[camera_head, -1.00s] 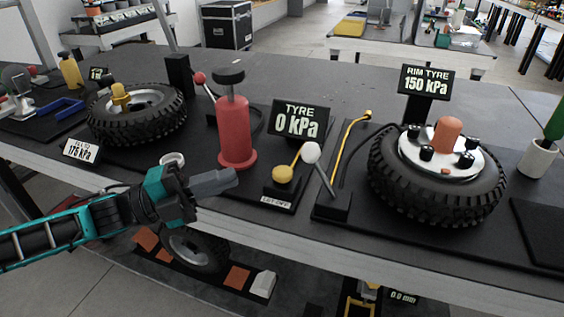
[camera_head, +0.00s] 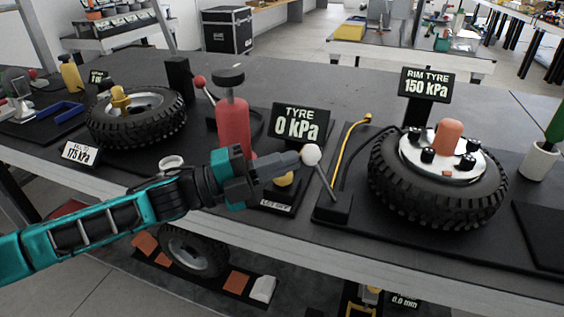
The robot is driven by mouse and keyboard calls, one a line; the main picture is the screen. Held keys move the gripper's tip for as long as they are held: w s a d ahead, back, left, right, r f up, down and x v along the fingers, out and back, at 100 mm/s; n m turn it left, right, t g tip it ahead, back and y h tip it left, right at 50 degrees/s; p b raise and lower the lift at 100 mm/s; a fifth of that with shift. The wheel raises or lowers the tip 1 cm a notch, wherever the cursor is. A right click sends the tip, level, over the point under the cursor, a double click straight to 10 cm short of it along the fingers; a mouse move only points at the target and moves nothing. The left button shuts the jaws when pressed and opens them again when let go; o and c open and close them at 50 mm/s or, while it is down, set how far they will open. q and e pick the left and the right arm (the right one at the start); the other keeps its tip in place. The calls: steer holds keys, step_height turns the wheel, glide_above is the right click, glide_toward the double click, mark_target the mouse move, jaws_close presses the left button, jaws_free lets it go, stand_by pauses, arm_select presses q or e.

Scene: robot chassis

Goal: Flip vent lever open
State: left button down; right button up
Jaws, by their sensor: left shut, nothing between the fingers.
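A lever with a white ball knob (camera_head: 311,155) stands on a black base (camera_head: 333,209) left of the right-hand tyre. Its rod leans up to the left. My left gripper (camera_head: 298,158) is shut and empty, with its tips right at the left side of the white knob. I cannot tell whether they touch it. A sign reading "TYRE 0 kPa" (camera_head: 299,124) stands behind. My right gripper is not in view.
A tyre with a white rim (camera_head: 437,180) is to the right, under a sign reading "RIM TYRE 150 kPa" (camera_head: 427,84). A yellow hose (camera_head: 350,143) runs just behind the lever. Another tyre (camera_head: 137,122) and a red-knobbed lever (camera_head: 199,82) are to the left.

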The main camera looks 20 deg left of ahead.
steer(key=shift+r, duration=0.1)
arm_select(q)
steer(key=d+r+m+g+y+p, duration=0.1)
steer(key=d+r+p, duration=0.3)
steer(key=d+p, duration=0.5)
steer(key=shift+s+m+g+y+p, duration=0.15)
steer(key=shift+m+g+y+p, duration=0.35)
steer(key=shift+p, duration=2.75)
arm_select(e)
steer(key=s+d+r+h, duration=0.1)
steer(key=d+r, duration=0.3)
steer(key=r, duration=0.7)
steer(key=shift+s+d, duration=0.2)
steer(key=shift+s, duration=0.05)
